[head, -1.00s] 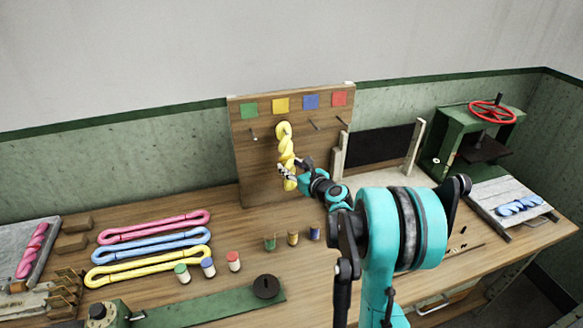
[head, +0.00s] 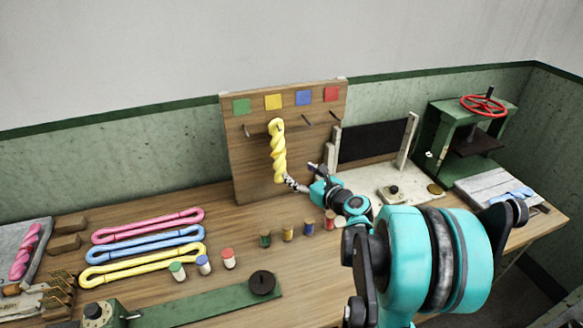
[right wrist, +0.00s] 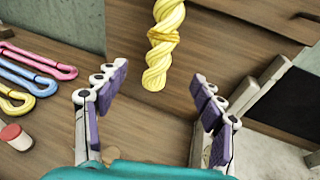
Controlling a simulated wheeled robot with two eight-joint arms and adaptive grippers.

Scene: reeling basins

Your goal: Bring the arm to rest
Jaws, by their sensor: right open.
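My right gripper (head: 302,178) is open and empty, just below and to the right of the yellow twisted skein (head: 278,150) in the head view. The skein hangs from a peg on the upright wooden board (head: 240,170), under the yellow square (head: 273,102). In the right wrist view the two spread fingers (right wrist: 155,110) have purple pads, and the skein (right wrist: 163,45) hangs beyond them, between their directions, apart from both. My right arm comes in from the lower right. My left gripper is not in view.
Pink, blue and yellow loops (head: 145,265) lie on the bench at left. Several small bobbins (head: 265,239) stand in front of the board. A green press with a red wheel (head: 484,106) stands at right. A pale base with two posts (head: 407,140) lies behind my arm.

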